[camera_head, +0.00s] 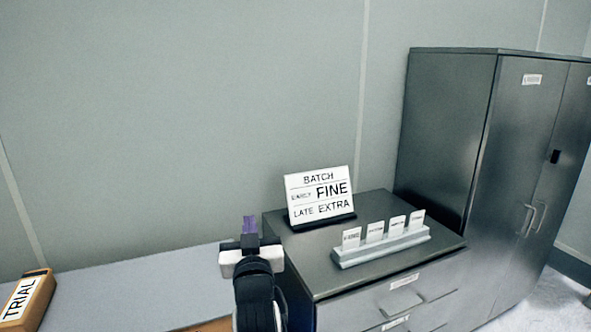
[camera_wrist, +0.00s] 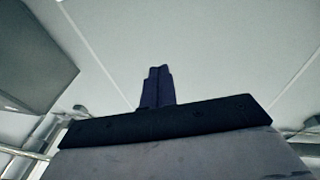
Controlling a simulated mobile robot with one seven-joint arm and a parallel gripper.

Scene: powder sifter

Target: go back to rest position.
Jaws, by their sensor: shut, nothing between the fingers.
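My gripper (camera_head: 249,226) is in the lower middle of the head view, at the end of my black and white arm. Its purple fingers point up and are shut with nothing between them. In the wrist view the shut fingers (camera_wrist: 157,86) stand out against the pale wall and ceiling. My gripper shows in front of the bench and just left of the drawer cabinet. I cannot tell from these views whether it touches anything, but no contact shows.
A drawer cabinet (camera_head: 400,278) carries a BATCH sign (camera_head: 319,195) and a grey holder (camera_head: 381,249) with several cards. A tall dark cabinet (camera_head: 449,140) stands at right. The wall above is bare.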

